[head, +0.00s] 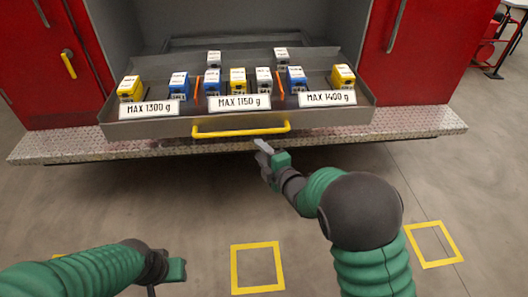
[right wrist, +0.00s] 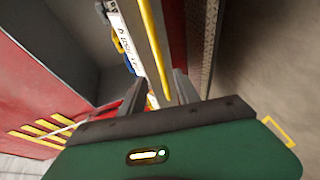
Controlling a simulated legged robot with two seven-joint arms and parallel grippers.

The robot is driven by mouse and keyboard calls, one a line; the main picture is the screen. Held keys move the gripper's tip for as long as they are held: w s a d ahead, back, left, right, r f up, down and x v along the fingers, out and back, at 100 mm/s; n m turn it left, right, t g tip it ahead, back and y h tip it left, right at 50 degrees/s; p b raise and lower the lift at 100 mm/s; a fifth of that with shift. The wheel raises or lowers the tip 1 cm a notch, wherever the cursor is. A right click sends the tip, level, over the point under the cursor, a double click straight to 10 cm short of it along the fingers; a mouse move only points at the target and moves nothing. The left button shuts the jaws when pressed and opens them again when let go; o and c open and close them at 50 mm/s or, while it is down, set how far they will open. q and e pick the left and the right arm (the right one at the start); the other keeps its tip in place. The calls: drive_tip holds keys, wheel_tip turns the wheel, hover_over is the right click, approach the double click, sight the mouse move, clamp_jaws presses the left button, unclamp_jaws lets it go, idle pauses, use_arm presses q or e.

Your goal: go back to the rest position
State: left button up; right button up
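My right gripper (head: 262,147) is in front of the drawer, just below its yellow handle (head: 240,133). In the right wrist view its two fingers (right wrist: 160,92) stand apart with nothing clasped, and a yellow bar (right wrist: 154,45) shows beyond and between them. Whether they touch the bar I cannot tell. My left gripper (head: 177,270) is low at the left, over the floor, seen small and partly edge-on; its fingers are not clear. The grey drawer (head: 150,129) is pulled out and holds several yellow, blue and white boxes.
Three labels, "MAX 1300 g" (head: 148,108), "MAX 1150 g" (head: 240,102) and "MAX 1400 g" (head: 327,98), stand along the drawer front. A metal step (head: 420,122) runs below it. Red panels (head: 425,45) flank it. Yellow squares (head: 257,291) mark the open floor.

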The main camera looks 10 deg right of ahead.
drive_tip(key=shift+v, duration=0.95)
drive_tip(key=shift+f, duration=0.1)
drive_tip(key=s+d+f+m+g+h, duration=0.45)
drive_tip(key=s+d+m, duration=0.35)
drive_tip(key=d+m, duration=0.25)
drive_tip(key=s+d+f+m+g+h, duration=0.1)
drive_tip(key=s+d+f+m+g, duration=0.3)
drive_tip(key=s, duration=0.6)
drive_tip(key=s+a+f+m+g+h, duration=0.1)
drive_tip(key=s+m+g, duration=0.2)
drive_tip(key=s+m, duration=0.5)
drive_tip(key=w+r+p+v, duration=0.1)
drive_tip(key=w+p+v, duration=0.2)
drive_tip(key=p+v, duration=2)
drive_tip(key=shift+d+n+p, duration=0.25)
drive_tip(key=shift+n+p, duration=0.1)
drive_tip(key=shift+p, duration=0.1)
